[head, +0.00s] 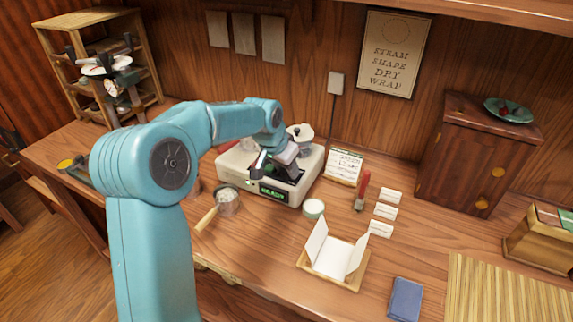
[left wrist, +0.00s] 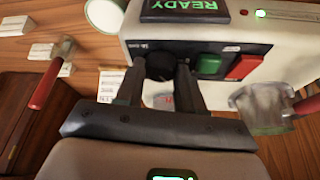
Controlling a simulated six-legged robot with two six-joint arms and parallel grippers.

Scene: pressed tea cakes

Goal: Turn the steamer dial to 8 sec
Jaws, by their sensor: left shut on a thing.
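The steamer (head: 313,166) is a pale box on the bench with a lit READY display (head: 272,192). The display also shows in the left wrist view (left wrist: 188,8). The black dial (left wrist: 160,66) is on its dark panel, beside a green button (left wrist: 209,65) and a red button (left wrist: 245,67). My left gripper (left wrist: 160,82) is shut on the dial, one finger on each side. In the head view my left gripper (head: 277,162) is over the steamer and hides the dial. The dial's setting marks are too small or covered to read. My right gripper is not in view.
A metal cup with a wooden handle (head: 227,203) stands left of the steamer. A small white-topped jar (head: 313,208), a red-handled tool (head: 362,190) and white cards (head: 384,211) lie to the right. A wooden tray with folded paper (head: 335,262) is in front.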

